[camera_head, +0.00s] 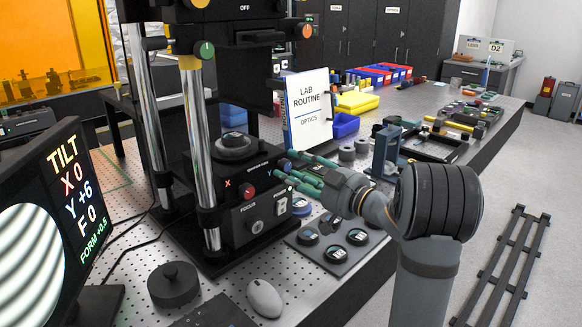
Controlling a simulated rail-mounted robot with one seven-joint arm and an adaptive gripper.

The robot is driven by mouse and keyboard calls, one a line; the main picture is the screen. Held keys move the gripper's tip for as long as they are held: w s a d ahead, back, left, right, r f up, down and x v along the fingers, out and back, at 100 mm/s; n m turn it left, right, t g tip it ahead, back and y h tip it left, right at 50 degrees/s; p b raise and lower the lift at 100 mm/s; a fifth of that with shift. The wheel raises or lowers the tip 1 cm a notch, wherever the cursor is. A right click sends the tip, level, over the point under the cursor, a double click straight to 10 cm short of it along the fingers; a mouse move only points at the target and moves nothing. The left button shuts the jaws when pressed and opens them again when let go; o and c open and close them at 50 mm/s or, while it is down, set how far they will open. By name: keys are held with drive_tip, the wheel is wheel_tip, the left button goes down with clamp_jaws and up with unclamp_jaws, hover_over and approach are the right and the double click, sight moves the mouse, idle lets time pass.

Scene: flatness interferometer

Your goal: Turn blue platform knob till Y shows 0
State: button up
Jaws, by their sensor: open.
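The screen (45,225) at the left reads TILT, X 0, Y +6, F 0 and FORM +0.5, beside pale curved fringes. The dark interferometer (235,170) stands on the perforated table between chrome columns. Its front has a red knob (247,191) by a red X mark. The blue knob (285,165) sits to the right, on the side facing my arm. My gripper (284,165) is open, with its green fingers reaching left to the blue knob, one on either side in the picture. Whether the fingers touch the knob cannot be told.
A tray of round optics (335,250) lies below my gripper. Grey rings and a frame stand to the right.

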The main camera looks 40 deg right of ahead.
drive_tip(key=shift+w+a, duration=0.1)
drive_tip(key=shift+w, duration=0.4)
clamp_jaws()
idle(0.3)
